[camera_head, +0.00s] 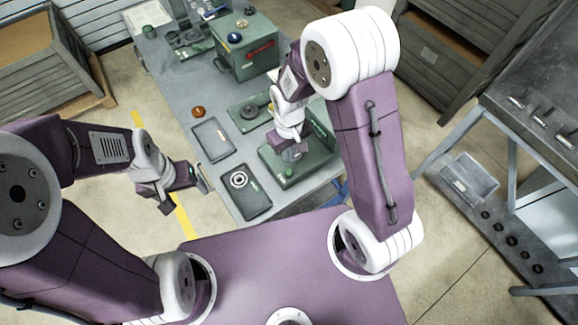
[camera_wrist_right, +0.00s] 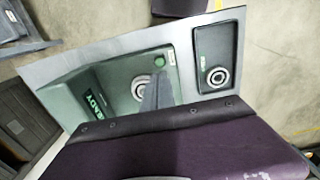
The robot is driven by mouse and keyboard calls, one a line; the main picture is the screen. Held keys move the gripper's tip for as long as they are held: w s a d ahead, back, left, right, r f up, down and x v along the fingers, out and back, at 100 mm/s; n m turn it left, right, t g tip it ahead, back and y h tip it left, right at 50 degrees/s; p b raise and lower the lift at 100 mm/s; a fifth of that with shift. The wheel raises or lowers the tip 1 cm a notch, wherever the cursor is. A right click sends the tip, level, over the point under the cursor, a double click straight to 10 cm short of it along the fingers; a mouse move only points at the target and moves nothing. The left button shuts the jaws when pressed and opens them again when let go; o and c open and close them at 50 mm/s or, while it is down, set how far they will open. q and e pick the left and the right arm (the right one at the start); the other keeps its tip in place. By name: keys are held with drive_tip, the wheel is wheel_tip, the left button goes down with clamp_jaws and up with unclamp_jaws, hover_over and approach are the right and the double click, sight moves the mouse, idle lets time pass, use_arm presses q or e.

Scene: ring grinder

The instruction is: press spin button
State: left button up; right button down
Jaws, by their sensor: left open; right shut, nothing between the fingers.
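The green machine (camera_head: 318,160) stands at the near right of the table, with a lit green display (camera_wrist_right: 92,102) and a round metal disc (camera_wrist_right: 141,88) on its top. A small green button (camera_wrist_right: 172,57) sits on its top near the corner beside the black tray; it also shows in the head view (camera_head: 288,172). My right gripper (camera_head: 291,152) is shut and empty over the machine. In the right wrist view its grey fingers partly cover the disc; I cannot tell whether they touch it. My left gripper (camera_head: 188,190) is open and empty, left of the table.
A black tray (camera_head: 252,206) holding a metal ring (camera_head: 238,180) lies left of the machine, with an empty dark tray (camera_head: 212,140) behind it. A green base with a disc (camera_head: 249,111) lies behind the machine. A green box with a red handle (camera_head: 240,58) stands farther back.

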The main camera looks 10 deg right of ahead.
sight(289, 172)
wheel_tip(289, 172, down, 9)
drive_tip(key=shift+f+p, duration=0.1)
drive_tip(key=shift+p, duration=0.7)
drive_tip(key=shift+w, duration=0.1)
drive_tip(key=shift+f, duration=0.1)
